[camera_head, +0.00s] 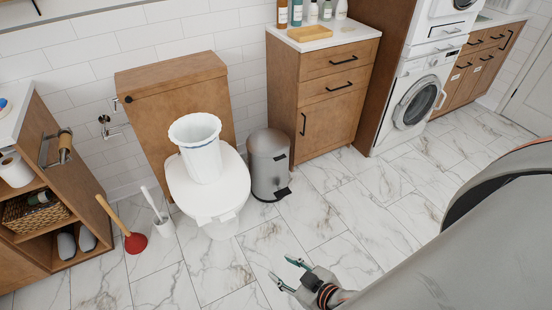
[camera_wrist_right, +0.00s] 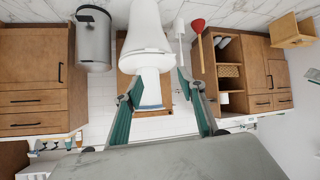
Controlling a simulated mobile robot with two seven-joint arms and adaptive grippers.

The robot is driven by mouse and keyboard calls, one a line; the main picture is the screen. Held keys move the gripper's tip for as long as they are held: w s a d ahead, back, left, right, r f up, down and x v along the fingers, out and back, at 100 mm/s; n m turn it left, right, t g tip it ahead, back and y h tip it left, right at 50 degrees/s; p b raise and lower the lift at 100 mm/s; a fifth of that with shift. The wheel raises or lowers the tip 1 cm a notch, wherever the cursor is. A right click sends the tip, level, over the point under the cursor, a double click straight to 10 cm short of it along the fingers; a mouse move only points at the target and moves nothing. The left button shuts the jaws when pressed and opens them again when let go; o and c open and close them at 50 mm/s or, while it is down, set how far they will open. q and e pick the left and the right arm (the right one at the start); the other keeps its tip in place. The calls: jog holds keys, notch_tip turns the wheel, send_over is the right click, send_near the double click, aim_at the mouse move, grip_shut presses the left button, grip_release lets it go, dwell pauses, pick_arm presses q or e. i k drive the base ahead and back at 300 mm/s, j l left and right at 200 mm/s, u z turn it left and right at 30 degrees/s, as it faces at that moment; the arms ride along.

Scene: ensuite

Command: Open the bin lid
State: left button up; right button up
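The bin (camera_head: 268,170) is a grey metal cylinder with a black pedal at its base. It stands upright on the floor between the toilet and the wooden cabinet. Its lid (camera_head: 266,141) is shut. The bin also shows at the upper left of the right wrist view (camera_wrist_right: 94,42). My right gripper (camera_head: 287,271) is open and empty, in front of the bin and apart from it. Its two teal fingers are spread in the right wrist view (camera_wrist_right: 159,82). My left gripper is not in view.
The toilet (camera_head: 215,200), with a white basket (camera_head: 201,155) on it, stands left of the bin. A toilet brush (camera_head: 163,225) and a red plunger (camera_head: 135,243) are further left. The wooden cabinet (camera_head: 312,115) stands right of the bin. The marble floor (camera_head: 330,215) in front is clear.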

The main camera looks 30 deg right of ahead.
aim_at(267, 143)
jog(key=l, duration=3.4)
jog(key=i+l, duration=0.55)
jog(key=u, duration=0.05)
